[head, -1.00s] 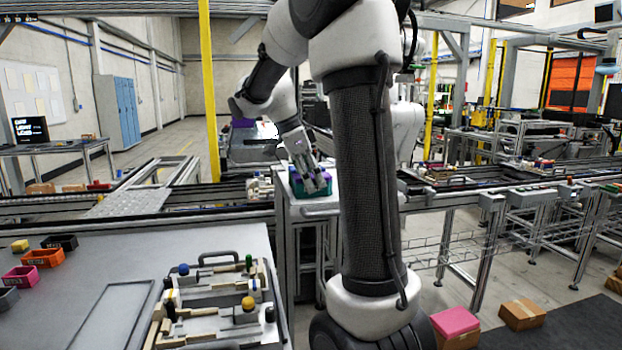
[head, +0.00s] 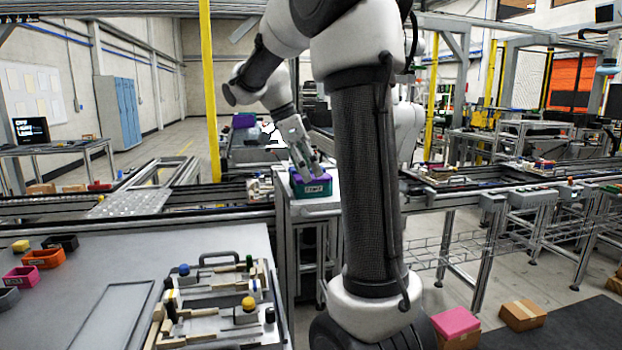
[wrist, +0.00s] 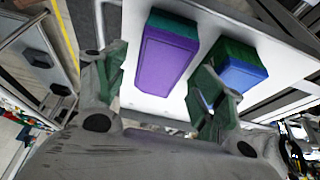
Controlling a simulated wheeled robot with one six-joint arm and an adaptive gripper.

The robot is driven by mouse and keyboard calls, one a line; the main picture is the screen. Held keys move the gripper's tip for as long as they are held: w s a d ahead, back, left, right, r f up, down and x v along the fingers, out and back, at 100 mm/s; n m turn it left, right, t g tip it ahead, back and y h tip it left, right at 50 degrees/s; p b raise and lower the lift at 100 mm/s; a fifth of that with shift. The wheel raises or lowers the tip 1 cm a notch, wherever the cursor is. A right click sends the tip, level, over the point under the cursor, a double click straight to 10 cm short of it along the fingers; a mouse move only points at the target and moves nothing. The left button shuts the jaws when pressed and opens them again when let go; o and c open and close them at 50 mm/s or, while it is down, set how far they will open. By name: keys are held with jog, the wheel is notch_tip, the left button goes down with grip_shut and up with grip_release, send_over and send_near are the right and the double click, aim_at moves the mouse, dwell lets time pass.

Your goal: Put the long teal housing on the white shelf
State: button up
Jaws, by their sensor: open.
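A long teal housing with a purple face (wrist: 168,58) sits on the white shelf (wrist: 135,100) in the wrist view. It also shows in the head view (head: 313,189), label side forward, on the white top beside the column. My gripper (head: 312,172) is open just above it. In the wrist view my gripper (wrist: 163,68) has one finger on each side of the housing, with gaps visible. My arm's column hides part of the shelf in the head view.
A fixture board (head: 215,310) with pegs and blocks lies on the grey table at front left, with small coloured bins (head: 43,259) beside it. Conveyor rails run behind. Cardboard and pink boxes (head: 455,325) stand on the floor at right.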

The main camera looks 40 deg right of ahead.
jog(key=v, duration=0.8)
jog(key=s+a+f+n+t+y, duration=0.2)
jog(key=s+a+f+n, duration=0.3)
jog(key=s+n, duration=0.5)
jog(key=s+a+f+n+t+y, duration=0.2)
jog(key=s+a+f+n+t, duration=0.2)
jog(key=s+f+n, duration=0.4)
jog(key=s+a+n, duration=0.1)
jog(key=s+n, duration=0.1)
jog(key=n, duration=0.3)
jog(key=shift+s+a, duration=0.25)
jog(key=shift+a, duration=0.05)
